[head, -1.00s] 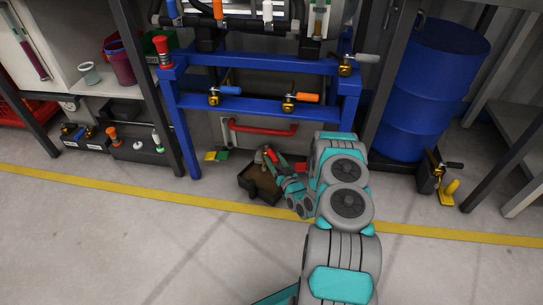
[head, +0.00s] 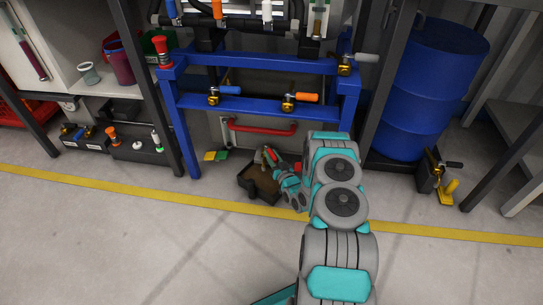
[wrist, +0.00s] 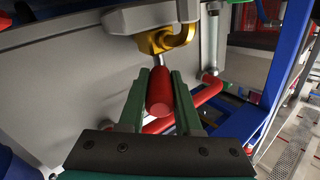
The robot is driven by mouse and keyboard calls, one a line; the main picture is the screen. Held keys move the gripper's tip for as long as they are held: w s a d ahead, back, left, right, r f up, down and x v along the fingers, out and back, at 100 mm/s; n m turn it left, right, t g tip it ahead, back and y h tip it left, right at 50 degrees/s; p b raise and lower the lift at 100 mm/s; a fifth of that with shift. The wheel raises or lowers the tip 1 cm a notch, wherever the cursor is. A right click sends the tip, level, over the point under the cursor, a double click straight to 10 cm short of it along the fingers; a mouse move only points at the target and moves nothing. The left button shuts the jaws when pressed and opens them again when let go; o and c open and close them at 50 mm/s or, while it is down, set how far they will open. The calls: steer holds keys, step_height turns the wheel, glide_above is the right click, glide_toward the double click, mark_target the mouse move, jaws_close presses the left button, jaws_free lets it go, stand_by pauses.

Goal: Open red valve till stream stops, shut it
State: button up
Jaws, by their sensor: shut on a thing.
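The red valve shows in the wrist view as a red handle (wrist: 160,95) on a metal stem below a brass valve body (wrist: 165,40). My gripper (wrist: 162,76) has its two green fingers on either side of the red handle and is shut on it. In the head view my gripper (head: 272,160) is low in front of the blue frame, above a dark drip tray (head: 248,188); the valve there is mostly hidden by my gripper and arm. I cannot make out a stream in either view.
The blue frame (head: 262,106) carries a blue-handled valve (head: 228,90) and an orange-handled valve (head: 306,97). A red bar handle (head: 262,128) is behind my gripper. A blue barrel (head: 430,90) stands at right. The floor in front is clear past the yellow line (head: 130,191).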

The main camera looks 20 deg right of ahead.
jaws_close()
steer(key=shift+d, duration=0.15)
stand_by(0.8)
steer(key=shift+w+d+n+y+b, duration=0.1)
steer(key=shift+d+n+y+b, duration=0.4)
steer(key=shift+n+y+b, duration=0.45)
steer(key=shift+w+d+n+g+y+b, duration=0.1)
steer(key=shift+d+n+g+y+b, duration=0.15)
steer(key=shift+n+y+b, duration=0.7)
steer(key=shift+w+d+n+g+y+b, duration=0.1)
steer(key=shift+d+n+g+y+b, duration=0.2)
steer(key=shift+y+b, duration=0.7)
steer(key=shift+a+y+p, duration=0.15)
steer(key=shift+y+p, duration=0.15)
steer(key=shift+p, duration=0.1)
steer(key=o, duration=0.8)
jaws_free()
